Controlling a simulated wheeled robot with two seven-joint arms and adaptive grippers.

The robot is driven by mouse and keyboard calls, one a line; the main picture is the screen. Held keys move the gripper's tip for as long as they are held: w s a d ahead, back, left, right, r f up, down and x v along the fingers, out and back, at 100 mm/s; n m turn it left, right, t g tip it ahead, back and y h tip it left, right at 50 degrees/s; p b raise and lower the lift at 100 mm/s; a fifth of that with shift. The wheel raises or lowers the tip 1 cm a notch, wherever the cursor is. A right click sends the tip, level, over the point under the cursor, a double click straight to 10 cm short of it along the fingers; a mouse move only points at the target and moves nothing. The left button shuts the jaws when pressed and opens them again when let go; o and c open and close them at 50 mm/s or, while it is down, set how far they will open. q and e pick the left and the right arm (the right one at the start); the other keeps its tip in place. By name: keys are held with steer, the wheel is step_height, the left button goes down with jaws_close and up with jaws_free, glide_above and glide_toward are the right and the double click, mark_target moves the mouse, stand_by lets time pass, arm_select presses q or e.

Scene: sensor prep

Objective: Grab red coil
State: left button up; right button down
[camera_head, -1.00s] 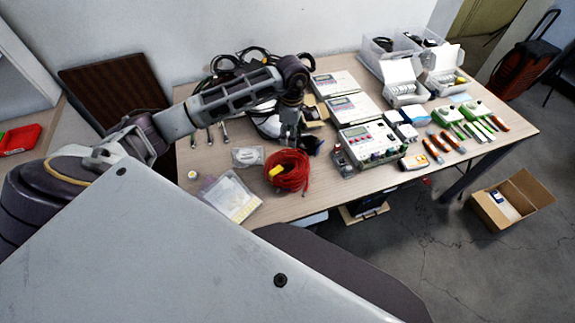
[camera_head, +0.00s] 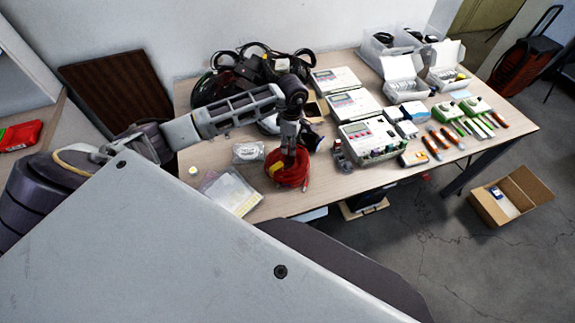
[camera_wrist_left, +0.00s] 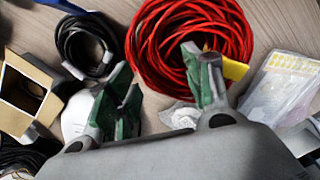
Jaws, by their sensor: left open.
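The red coil (camera_head: 289,171) of cable lies on the front part of the wooden table, with a yellow tag on it. In the left wrist view the red coil (camera_wrist_left: 190,40) fills the upper middle, with its yellow tag at its lower right. My left gripper (camera_head: 289,160) points down over the coil in the head view and hides part of it. In the left wrist view the left gripper's green-padded fingers (camera_wrist_left: 165,85) are spread apart and hold nothing, one finger overlapping the coil's lower edge. I cannot tell if it touches. My right gripper is not in view.
A bagged white cable (camera_head: 248,152) and a clear bag (camera_head: 232,192) lie left of the coil. A meter box (camera_head: 370,138) stands to its right. Black cables (camera_head: 240,75) are heaped behind. The table's front edge is close to the coil.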

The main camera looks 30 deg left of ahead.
arm_select(q)
steer(key=shift+f, duration=1.35)
step_height(320, 180, down, 3)
steer(key=shift+w+f+p, duration=0.1)
steer(key=shift+f+p, duration=0.1)
steer(key=shift+p, duration=0.25)
steer(key=shift+f, duration=0.45)
steer(key=shift+a, duration=0.1)
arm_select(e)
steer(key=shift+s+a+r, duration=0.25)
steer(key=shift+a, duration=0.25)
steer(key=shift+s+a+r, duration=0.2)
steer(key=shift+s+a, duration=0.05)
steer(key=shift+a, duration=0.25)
arm_select(q)
steer(key=c, duration=1.1)
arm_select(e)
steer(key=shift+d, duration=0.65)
